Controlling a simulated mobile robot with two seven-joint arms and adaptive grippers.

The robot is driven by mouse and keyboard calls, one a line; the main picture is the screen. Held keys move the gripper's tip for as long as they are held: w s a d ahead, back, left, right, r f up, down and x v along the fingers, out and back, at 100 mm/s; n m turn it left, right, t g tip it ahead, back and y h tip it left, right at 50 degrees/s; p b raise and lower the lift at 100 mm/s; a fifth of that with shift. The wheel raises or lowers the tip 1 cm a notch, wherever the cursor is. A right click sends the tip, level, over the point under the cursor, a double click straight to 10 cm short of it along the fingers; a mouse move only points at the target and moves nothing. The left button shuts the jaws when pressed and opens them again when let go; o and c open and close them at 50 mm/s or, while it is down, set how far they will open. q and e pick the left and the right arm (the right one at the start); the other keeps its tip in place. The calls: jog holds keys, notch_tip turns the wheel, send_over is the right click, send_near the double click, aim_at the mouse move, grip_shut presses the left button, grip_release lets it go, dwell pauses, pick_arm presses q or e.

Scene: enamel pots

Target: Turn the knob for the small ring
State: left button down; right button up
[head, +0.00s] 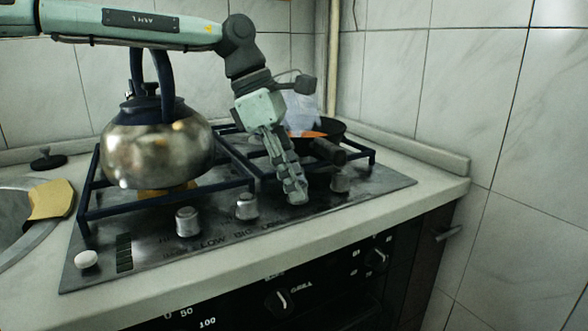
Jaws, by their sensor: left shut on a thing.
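A row of metal knobs runs along the front of the dark hob panel (225,238). The leftmost knob (188,221) and the one right of it (247,206) stand free. My left gripper (295,193) reaches down from above and is shut on the third knob (298,198), which its fingers mostly cover. The rightmost knob (340,182) is clear, just right of my fingers. Printed labels sit in front of the knobs, but I cannot read which one belongs to the small ring. My right gripper is not in view.
A steel kettle (160,152) with a dark handle stands on the left grate. A dark pan (330,128) stands on the right grate, its handle (328,151) close beside my gripper. A white button (86,259) is at front left. Oven dials (280,300) are below the counter edge.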

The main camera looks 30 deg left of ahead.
pick_arm(q)
jog(key=shift+m, duration=0.7)
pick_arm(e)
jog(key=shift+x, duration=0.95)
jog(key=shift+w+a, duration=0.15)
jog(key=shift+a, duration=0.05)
pick_arm(q)
jog(key=c, duration=1.4)
grip_release()
jog(key=shift+c, duration=0.2)
jog(key=v, duration=1.2)
jog(key=shift+w, duration=0.3)
jog(key=shift+g, duration=0.3)
